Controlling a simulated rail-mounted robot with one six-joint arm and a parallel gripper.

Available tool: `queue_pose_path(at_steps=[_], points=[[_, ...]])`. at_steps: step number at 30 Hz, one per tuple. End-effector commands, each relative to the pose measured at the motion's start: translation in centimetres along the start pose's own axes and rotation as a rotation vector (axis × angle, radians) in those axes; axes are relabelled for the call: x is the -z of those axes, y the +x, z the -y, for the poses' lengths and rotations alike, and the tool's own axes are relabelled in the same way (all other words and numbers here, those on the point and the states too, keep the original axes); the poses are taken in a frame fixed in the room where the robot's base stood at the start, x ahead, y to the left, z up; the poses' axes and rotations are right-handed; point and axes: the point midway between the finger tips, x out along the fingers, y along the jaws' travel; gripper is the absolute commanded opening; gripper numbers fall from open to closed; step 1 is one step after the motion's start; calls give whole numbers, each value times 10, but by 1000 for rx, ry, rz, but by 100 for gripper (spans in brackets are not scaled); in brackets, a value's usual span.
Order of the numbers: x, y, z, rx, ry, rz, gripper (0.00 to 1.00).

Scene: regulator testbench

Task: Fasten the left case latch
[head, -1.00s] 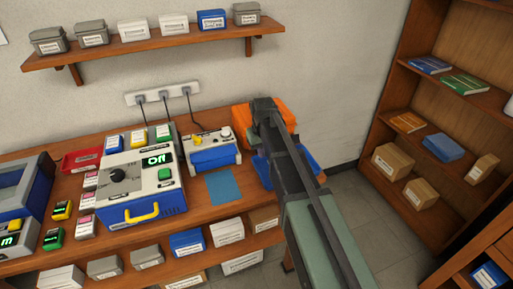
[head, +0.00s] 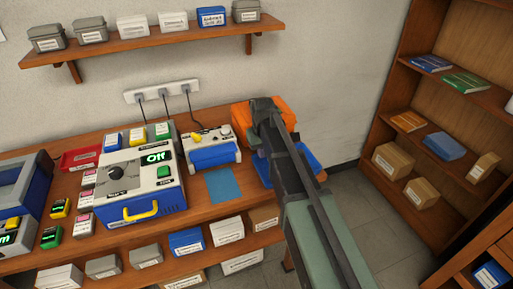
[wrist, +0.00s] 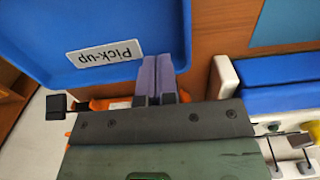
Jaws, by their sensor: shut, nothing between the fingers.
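An orange case (head: 241,118) stands at the back right end of the bench, largely covered by my arm in the head view. In the wrist view only slivers of its orange (wrist: 110,103) show around my gripper. A small black block (wrist: 57,105) sticks out beside the gripper there; I cannot tell if it is a latch. The left latch is not clearly visible. My gripper (wrist: 158,68) is shut and empty, its purple-grey fingers together over the edge of a blue tray (wrist: 35,35) labelled "Pick-up". In the head view the fingertips are hidden by the arm.
A white-and-blue device (head: 213,154) stands close left of the case; its side is near the gripper in the wrist view (wrist: 275,85). A blue mat (head: 223,186) lies in front. A larger tester (head: 125,185) stands further left. A wall shelf (head: 160,43) hangs above.

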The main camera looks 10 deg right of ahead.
Motion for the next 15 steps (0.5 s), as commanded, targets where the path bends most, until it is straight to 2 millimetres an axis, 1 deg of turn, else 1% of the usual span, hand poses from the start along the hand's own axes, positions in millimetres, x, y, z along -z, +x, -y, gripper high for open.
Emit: queue_pose_path(at_steps=[1, 15], points=[[0, 6, 0, 0, 0, 0, 0], [0, 30, 0, 0, 0, 0, 0]])
